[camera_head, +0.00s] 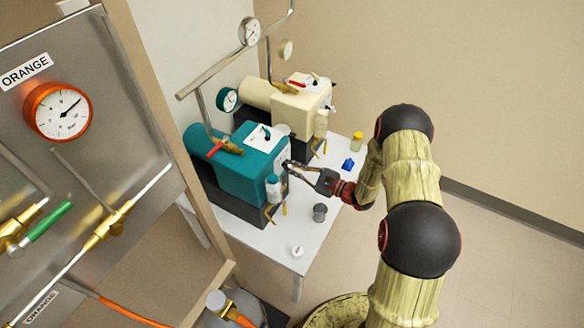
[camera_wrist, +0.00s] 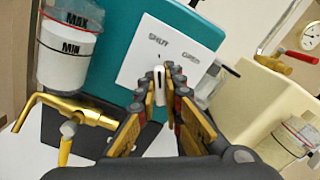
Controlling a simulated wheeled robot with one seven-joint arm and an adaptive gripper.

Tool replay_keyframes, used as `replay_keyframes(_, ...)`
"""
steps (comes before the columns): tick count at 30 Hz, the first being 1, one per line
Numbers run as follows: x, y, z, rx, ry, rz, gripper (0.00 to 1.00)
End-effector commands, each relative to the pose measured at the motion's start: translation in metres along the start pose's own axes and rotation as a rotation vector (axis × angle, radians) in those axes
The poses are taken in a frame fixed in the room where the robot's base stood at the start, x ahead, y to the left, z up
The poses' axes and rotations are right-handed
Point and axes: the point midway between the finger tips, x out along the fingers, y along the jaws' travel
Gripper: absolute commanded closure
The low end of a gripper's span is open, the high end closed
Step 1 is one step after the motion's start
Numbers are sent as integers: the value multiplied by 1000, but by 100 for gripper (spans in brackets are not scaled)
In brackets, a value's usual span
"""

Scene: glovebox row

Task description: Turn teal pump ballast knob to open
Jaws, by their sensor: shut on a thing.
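The teal pump (camera_head: 238,165) stands on the white table, left of my gripper (camera_head: 292,163). In the wrist view the teal pump (camera_wrist: 112,60) has a white plate (camera_wrist: 165,50) marked SHUT on the left and OPEN on the right. The ballast knob (camera_wrist: 158,78) sits below the words, its pale end showing between my fingertips (camera_wrist: 162,85). My gripper is shut on this knob. Much of the knob is hidden by the fingers, and I cannot tell which mark it points to.
A cream pump (camera_head: 300,105) stands behind the teal one. A clear vessel marked MAX and MIN (camera_wrist: 68,45) and a brass tap (camera_wrist: 60,110) are close on the left of the fingers. A blue piece (camera_head: 347,164) and a grey pot (camera_head: 320,212) stand on the table (camera_head: 300,240).

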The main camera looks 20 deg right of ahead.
Motion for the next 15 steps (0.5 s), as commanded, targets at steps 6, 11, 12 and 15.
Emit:
replay_keyframes(6, 0, 0, 0, 0, 0, 0, 100)
replay_keyframes(11, 0, 0, 0, 18, 0, 0, 100)
replay_keyframes(12, 0, 0, 0, 29, 0, 0, 100)
replay_keyframes(15, 0, 0, 1, 68, 0, 0, 100)
